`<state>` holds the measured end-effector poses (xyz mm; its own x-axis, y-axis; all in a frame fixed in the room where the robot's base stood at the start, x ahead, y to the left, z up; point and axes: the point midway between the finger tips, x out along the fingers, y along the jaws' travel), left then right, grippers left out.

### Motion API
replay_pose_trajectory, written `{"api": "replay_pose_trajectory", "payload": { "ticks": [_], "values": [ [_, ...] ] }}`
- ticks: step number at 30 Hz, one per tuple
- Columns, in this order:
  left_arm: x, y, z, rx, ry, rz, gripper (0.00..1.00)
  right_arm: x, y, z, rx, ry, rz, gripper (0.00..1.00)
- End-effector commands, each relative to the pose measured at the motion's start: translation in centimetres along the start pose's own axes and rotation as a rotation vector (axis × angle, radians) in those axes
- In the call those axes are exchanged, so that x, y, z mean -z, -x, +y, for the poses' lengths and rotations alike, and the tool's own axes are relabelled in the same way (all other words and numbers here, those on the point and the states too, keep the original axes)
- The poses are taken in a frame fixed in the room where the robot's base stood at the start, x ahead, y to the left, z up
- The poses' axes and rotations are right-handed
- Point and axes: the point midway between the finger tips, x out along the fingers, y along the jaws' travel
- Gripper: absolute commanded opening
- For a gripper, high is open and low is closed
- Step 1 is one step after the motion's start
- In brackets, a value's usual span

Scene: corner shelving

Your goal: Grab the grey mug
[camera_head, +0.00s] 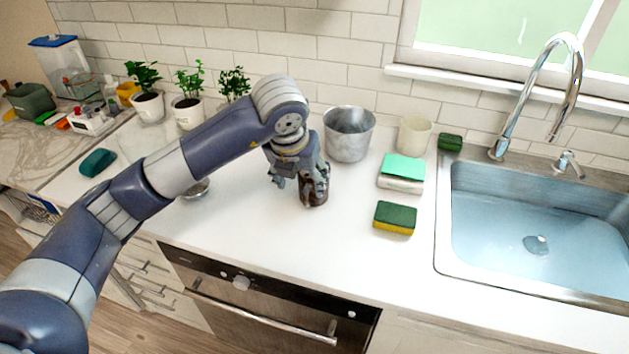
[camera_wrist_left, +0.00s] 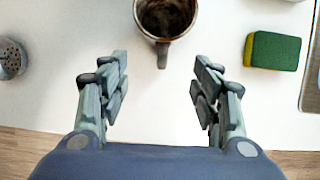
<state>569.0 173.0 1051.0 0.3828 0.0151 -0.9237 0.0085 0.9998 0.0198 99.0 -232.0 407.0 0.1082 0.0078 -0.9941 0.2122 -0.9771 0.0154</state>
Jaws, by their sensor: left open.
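A mug with a dark, brownish-grey look stands upright on the white counter and shows in the left wrist view (camera_wrist_left: 178,33), cut off by the top edge. Its handle points toward my left gripper. In the head view the mug (camera_head: 316,196) is partly hidden by the fingers. My left gripper (camera_wrist_left: 161,82) is open and empty, with one finger to each side of the handle's line and the mug just beyond the fingertips. In the head view the left gripper (camera_head: 300,180) is low over the counter at the mug. My right gripper is in neither view.
A grey metal pot (camera_head: 348,135) stands behind the mug, with a cream cup (camera_head: 414,136) beside it. A green-yellow sponge (camera_head: 395,218) and stacked sponges (camera_head: 402,170) lie right, before the sink (camera_head: 445,235). A small metal strainer-like item (camera_wrist_left: 11,58) is left.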

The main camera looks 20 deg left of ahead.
Motion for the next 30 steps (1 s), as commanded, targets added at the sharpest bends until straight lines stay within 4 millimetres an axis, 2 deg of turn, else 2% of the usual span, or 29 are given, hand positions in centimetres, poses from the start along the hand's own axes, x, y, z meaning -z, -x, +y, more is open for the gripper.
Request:
{"api": "replay_pose_trajectory", "payload": {
  "ticks": [1, 3, 7, 10, 13, 18, 26, 30],
  "values": [
    [0.0, -0.6, 0.0, -0.001, 0.001, 0.004, 0.59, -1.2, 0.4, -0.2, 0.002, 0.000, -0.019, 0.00],
    [0.0, -1.4, 0.0, 0.000, 0.001, 0.002, 0.59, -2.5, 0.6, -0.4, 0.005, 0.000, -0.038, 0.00],
    [0.0, -2.1, -0.1, 0.001, 0.000, 0.001, 0.59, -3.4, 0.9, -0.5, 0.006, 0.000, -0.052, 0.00],
    [-0.1, -3.2, -0.1, 0.000, 0.000, 0.004, 0.59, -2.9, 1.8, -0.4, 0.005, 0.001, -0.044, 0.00],
    [-0.1, -4.7, -0.3, 0.000, 0.000, 0.005, 0.59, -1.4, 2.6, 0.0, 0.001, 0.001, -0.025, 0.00],
    [-0.1, -6.8, -0.3, 0.001, -0.001, 0.001, 0.59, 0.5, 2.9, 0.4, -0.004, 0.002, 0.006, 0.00],
    [-0.1, -7.1, -0.3, 0.001, -0.002, -0.001, 0.59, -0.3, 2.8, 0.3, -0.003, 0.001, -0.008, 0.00],
    [-0.1, -7.1, -0.3, 0.002, -0.002, -0.001, 0.27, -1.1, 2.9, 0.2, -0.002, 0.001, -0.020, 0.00]
  ]
}}
